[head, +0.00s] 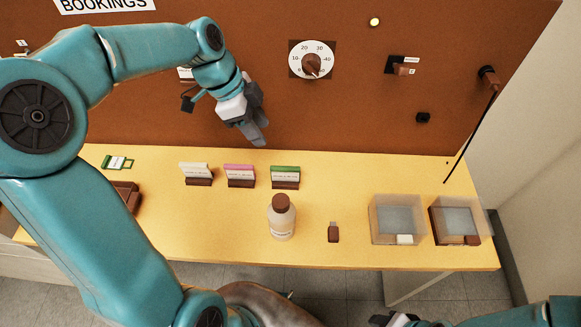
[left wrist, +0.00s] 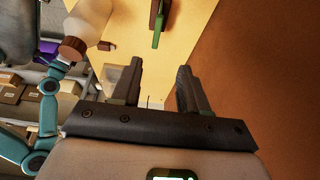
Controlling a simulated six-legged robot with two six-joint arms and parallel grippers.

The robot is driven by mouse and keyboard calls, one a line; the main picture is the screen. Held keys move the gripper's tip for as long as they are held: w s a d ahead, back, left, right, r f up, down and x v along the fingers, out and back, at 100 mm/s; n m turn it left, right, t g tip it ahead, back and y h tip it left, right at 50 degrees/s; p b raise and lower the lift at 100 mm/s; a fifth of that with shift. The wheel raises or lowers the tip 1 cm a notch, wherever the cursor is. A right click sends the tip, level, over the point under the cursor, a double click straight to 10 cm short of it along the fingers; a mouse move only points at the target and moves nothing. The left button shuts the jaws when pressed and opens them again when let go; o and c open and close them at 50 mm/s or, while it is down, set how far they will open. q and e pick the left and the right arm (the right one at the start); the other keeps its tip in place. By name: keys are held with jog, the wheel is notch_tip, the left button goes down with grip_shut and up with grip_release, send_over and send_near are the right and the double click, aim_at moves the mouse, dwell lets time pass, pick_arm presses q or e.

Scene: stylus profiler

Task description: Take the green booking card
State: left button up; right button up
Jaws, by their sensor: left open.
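The green booking card (head: 285,169) stands upright in a brown holder (head: 285,185) on the yellow table, the rightmost of three such cards. It has a green top and a white label with dark print. A green edge in a brown holder (left wrist: 156,28), likely this card, shows at the top of the left wrist view. My left gripper (head: 260,139) is open and empty, above and behind the card near the brown wall panel. Its two fingers (left wrist: 158,86) show apart in the left wrist view. My right gripper (head: 393,320) is partly visible at the bottom edge; its jaws are unclear.
A white card (head: 196,168) and a pink card (head: 239,169) stand left of the green one. A brown-capped bottle (head: 281,220) stands in front. A green-and-white tag (head: 117,162) lies at left. Two clear-lidded boxes (head: 397,220) (head: 452,222) stand at right. A thin rod (head: 471,137) hangs there.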

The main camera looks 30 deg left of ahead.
aim_at(283, 167)
pick_arm(q)
jog(key=x, duration=1)
jog(key=shift+s+f, duration=0.2)
jog(key=shift+f, duration=0.1)
jog(key=x, duration=0.1)
jog(key=p+x, duration=0.1)
jog(key=x, duration=0.2)
jog(key=shift+s+d+f, duration=0.25)
jog(key=shift+d, duration=0.05)
jog(key=shift+w+f, duration=0.2)
jog(key=shift+f, duration=0.1)
grip_shut()
